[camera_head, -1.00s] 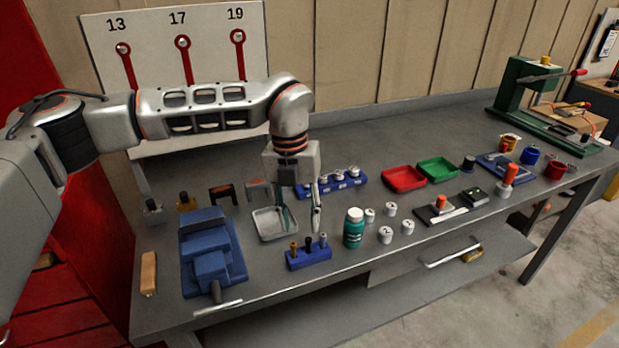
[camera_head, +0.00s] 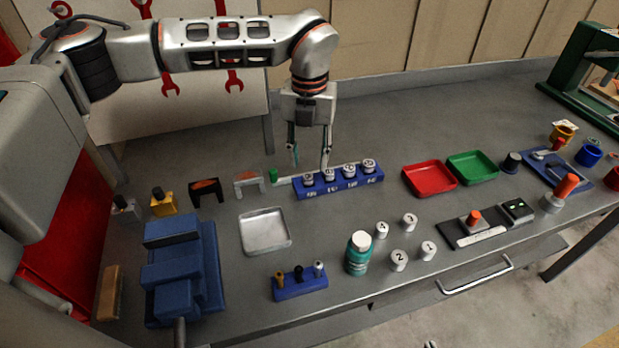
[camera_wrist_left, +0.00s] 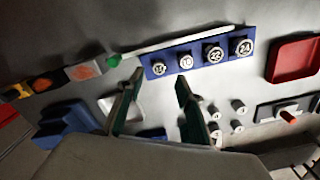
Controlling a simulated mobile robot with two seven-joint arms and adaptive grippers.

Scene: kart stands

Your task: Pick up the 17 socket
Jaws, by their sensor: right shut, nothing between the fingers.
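A blue socket rail (camera_head: 340,189) holds several silver sockets in a row and also shows in the left wrist view (camera_wrist_left: 150,66). Its two right-hand sockets read 22 (camera_wrist_left: 214,54) and 24 (camera_wrist_left: 243,47) there. The two left-hand sockets, the leftmost (camera_wrist_left: 159,69) and the second (camera_wrist_left: 186,62), have numbers too small to read surely, so I cannot tell which is the 17. My left gripper (camera_head: 310,165) points down with fingers apart and empty, close to the rail's left end; it also shows in the left wrist view (camera_wrist_left: 157,85). My right gripper is not in view.
A thin pale strip with a green knob (camera_head: 273,175) lies by the rail's left end. A silver tray (camera_head: 265,250), blue vise (camera_head: 185,265), teal bottle (camera_head: 358,258) and numbered white cylinders stand nearer. Red (camera_head: 430,192) and green trays (camera_head: 473,181) lie right.

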